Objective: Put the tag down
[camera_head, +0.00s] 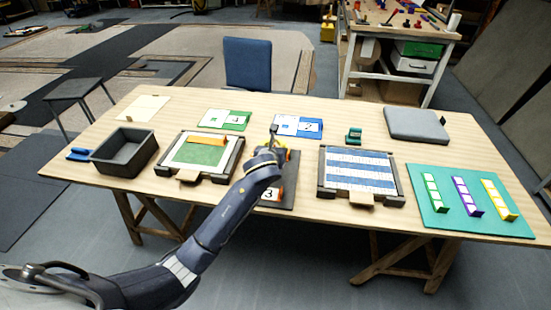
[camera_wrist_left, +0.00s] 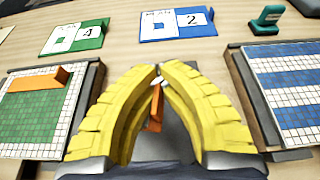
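My left gripper (camera_head: 273,132) reaches over a dark board (camera_head: 291,172) in the middle of the table. In the left wrist view its yellow fingers (camera_wrist_left: 159,72) close in to nearly touching at the tips. A small white bit and a narrow orange piece (camera_wrist_left: 154,110) show between the fingers; I cannot tell whether they are gripped or lie below. A tag marked 3 (camera_head: 270,194) shows on the dark board, partly hidden by my arm. A green tag marked 4 (camera_head: 237,120) and a blue tag marked 2 (camera_head: 311,126) lie flat behind the board. My right gripper is not seen.
A framed green panel (camera_head: 201,156) with an orange block on it lies left, and a blue-and-white striped panel (camera_head: 357,170) right. A dark bin (camera_head: 124,150), a green stamp-like piece (camera_head: 354,135), a grey pad (camera_head: 415,124) and a teal mat (camera_head: 430,218) with coloured strips surround them.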

